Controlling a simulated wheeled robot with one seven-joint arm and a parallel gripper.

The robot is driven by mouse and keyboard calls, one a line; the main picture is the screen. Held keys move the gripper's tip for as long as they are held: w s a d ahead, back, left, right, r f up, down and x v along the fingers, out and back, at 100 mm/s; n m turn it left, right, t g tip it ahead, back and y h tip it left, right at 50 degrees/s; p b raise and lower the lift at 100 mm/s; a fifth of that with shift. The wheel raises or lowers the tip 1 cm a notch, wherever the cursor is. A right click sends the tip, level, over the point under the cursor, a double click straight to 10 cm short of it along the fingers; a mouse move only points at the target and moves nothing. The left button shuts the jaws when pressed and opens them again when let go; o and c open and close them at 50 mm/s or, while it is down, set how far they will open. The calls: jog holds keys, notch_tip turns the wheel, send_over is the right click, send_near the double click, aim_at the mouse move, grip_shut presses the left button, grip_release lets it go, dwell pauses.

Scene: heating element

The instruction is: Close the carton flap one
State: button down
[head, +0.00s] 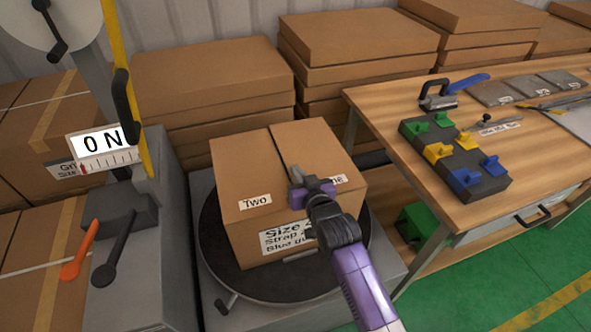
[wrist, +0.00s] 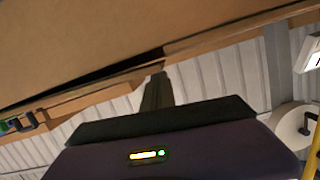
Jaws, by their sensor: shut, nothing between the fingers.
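The brown carton (head: 270,220) sits on a round dark turntable. Its left top flap (head: 240,165), labelled "Two", lies across the top. The right top flap (head: 312,145) also lies over the top, with a dark line between the two. The right flap's label (head: 340,180) is partly hidden by my gripper (head: 296,174); only its ending shows. My gripper is shut and empty, its fingertips at the top of the carton near the seam. In the wrist view, the shut fingers (wrist: 157,85) point at cardboard (wrist: 120,40) with a dark gap along it; contact is unclear.
The turntable (head: 215,262) has a small handle at the front. A grey machine with an "ON" sign (head: 100,143) and orange lever (head: 80,250) stands left. A wooden workbench (head: 400,90) with tools stands right. Stacked cardboard boxes (head: 210,75) fill the back. Green floor is open at front right.

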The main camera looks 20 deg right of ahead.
jog(key=shift+a+f+b, duration=0.1)
jog(key=shift+f+b, duration=0.35)
jog(key=shift+f, duration=0.5)
jog(key=shift+f, duration=0.15)
notch_tip(320, 180, up, 4)
jog(key=p, duration=0.3)
jog(key=shift+r, duration=0.2)
jog(key=b+v, duration=0.1)
jog(key=v, duration=0.9)
jog(key=shift+a, duration=0.25)
jog(key=shift+r, duration=0.1)
